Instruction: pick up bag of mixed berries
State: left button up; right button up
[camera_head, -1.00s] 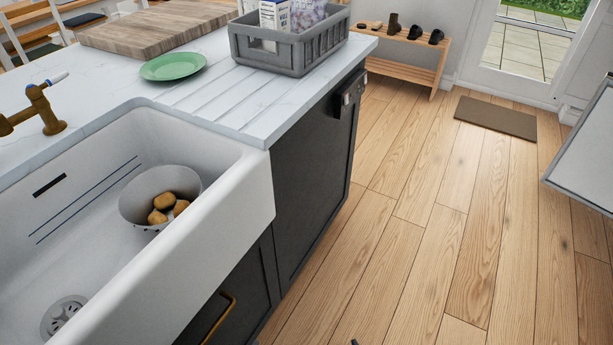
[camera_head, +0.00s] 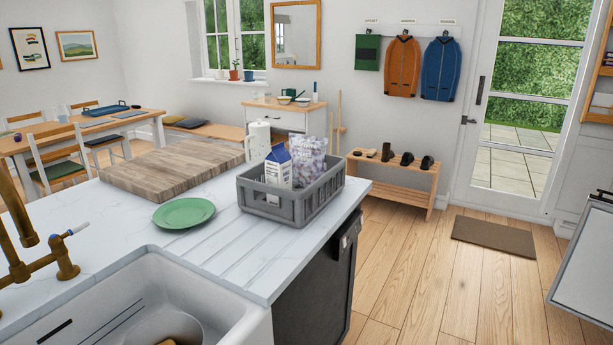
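A pale purple and white bag (camera_head: 307,159), likely the mixed berries, stands in a grey plastic crate (camera_head: 290,203) on the white counter. Its print is too small to read. A milk carton (camera_head: 278,167) with a blue top stands to its left in the same crate. The crate wall hides the lower part of both. Neither of my grippers is in the view.
A green plate (camera_head: 184,213) lies left of the crate, with a wooden board (camera_head: 170,172) behind. The sink (camera_head: 195,290) and brass tap (camera_head: 60,255) are in front. Wooden floor (camera_head: 410,265) right of the counter is free. An open panel (camera_head: 585,265) juts in at right.

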aim_at(306, 152)
jog(key=i+l+u, duration=0.3)
jog(key=l, duration=0.75)
jog(key=i+l+u, duration=0.1)
jog(key=l+u, duration=0.15)
jog(key=l, duration=0.85)
jog(key=l+u, duration=0.3)
jog(key=l, duration=0.8)
jog(key=i, duration=0.05)
